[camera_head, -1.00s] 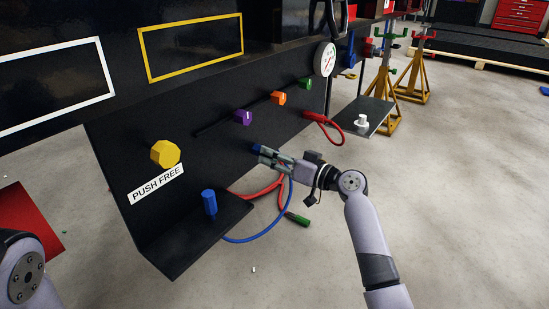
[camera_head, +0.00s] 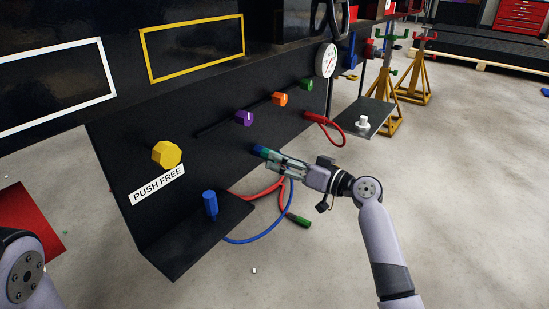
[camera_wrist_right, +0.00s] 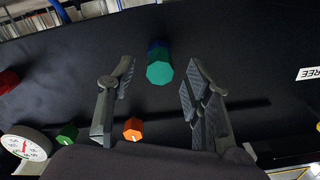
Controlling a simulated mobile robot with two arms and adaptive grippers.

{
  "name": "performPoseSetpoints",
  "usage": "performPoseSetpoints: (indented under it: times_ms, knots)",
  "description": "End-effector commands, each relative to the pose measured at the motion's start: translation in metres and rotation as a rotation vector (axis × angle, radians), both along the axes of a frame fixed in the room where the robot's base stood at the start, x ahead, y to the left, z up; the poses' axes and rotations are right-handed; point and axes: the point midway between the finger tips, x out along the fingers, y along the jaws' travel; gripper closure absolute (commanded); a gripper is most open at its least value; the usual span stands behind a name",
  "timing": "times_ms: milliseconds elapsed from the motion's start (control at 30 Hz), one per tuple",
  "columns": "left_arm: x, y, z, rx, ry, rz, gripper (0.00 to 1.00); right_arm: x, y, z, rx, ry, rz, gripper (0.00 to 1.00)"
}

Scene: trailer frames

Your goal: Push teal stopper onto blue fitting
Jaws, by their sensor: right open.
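The teal stopper (camera_head: 269,154) sits against the outer end of the blue fitting (camera_head: 258,149) on the black panel, left of my right gripper (camera_head: 284,161). The two look in line; how deep the stopper sits cannot be told. My right gripper (camera_wrist_right: 160,82) is open and empty, its fingers spread either side of the stopper with gaps. My left gripper is out of view.
Purple (camera_head: 244,118), orange (camera_head: 280,99) and green (camera_head: 306,85) knobs line the panel above. A yellow knob (camera_head: 166,154) and a blue plug (camera_head: 209,203) on a black shelf (camera_head: 190,232) are left. Red and blue hoses (camera_head: 270,228) hang below.

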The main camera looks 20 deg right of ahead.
Motion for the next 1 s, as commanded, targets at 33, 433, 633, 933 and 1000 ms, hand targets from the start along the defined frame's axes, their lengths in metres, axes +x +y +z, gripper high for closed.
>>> performPoseSetpoints:
  times_ms: [33,433,633,933,1000]
  knots:
    - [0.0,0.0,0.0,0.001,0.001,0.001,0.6,-0.009,-0.008,-0.002,-0.003,0.002,-0.002,0.54]
    - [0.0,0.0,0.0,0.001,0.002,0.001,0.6,-0.064,-0.049,-0.001,-0.001,0.001,0.001,0.54]
    - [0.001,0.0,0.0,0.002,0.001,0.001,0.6,-0.069,-0.053,0.0,-0.001,0.0,0.001,0.54]
    - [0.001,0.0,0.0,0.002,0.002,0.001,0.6,-0.069,-0.053,0.0,0.0,0.0,0.001,0.54]
    - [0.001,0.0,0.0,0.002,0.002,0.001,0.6,-0.069,-0.053,0.0,0.0,0.0,0.001,0.54]
